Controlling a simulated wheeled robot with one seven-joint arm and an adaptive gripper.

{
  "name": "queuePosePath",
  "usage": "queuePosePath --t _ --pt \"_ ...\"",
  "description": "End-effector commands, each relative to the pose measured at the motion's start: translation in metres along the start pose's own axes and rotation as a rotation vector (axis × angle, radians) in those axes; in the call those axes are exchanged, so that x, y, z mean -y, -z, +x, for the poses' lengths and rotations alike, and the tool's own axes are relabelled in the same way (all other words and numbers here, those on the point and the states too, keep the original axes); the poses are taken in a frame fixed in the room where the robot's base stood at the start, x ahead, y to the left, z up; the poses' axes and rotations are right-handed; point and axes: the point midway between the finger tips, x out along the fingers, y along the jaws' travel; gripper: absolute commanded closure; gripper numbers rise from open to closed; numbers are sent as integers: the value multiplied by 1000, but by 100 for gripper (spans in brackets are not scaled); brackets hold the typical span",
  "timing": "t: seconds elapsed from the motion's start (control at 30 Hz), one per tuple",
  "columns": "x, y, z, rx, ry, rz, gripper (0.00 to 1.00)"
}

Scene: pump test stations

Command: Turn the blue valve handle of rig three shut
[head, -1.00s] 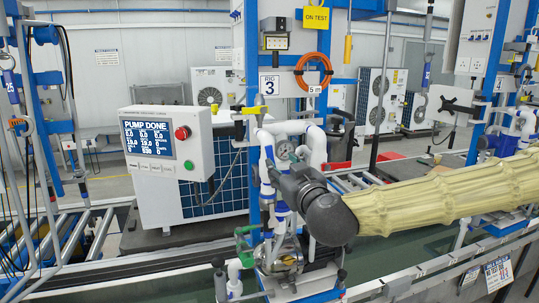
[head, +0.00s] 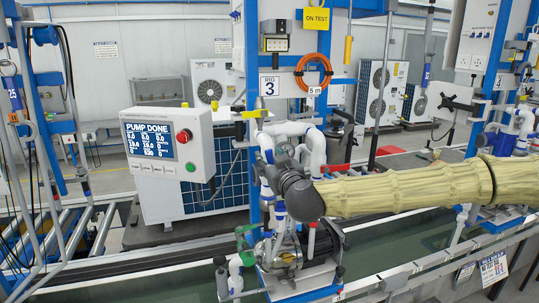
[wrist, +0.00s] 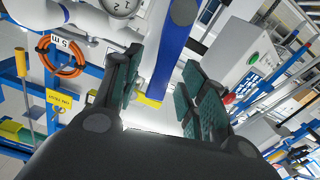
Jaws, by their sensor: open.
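Rig three, marked by its "3" sign (head: 269,86), stands in the middle of the head view with white pipes (head: 313,150) and a pump at its foot. My gripper (head: 270,172) reaches in from the right and covers part of its pipework. In the wrist view my gripper (wrist: 160,68) is open, its green-padded fingers apart. A long blue bar (wrist: 176,40) shows between the fingers, ending near a yellow piece (wrist: 148,101). I cannot tell whether this bar is the valve handle or the rig's post, nor whether a finger touches it. The handle is not clear in the head view.
A control box (head: 172,160) reading "PUMP DONE" stands left of the pipes. A pressure gauge (wrist: 120,6) is close to my gripper. An orange hose coil (head: 313,71) hangs above. A rail edges the front.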

Motion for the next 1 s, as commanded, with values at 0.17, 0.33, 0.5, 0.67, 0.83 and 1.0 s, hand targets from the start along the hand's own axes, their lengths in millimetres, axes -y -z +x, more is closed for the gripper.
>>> queuePosePath --t 0.17,0.33,0.5,0.67,0.83,1.0 --pt "0 0 9 0 -1 1 58" --pt "0 0 10 -1 0 0 58" --pt "0 0 10 -1 0 0 58" --pt "0 0 10 0 -1 0 85" --pt "0 0 10 0 -1 0 100" --pt "0 0 11 0 0 -1 100"
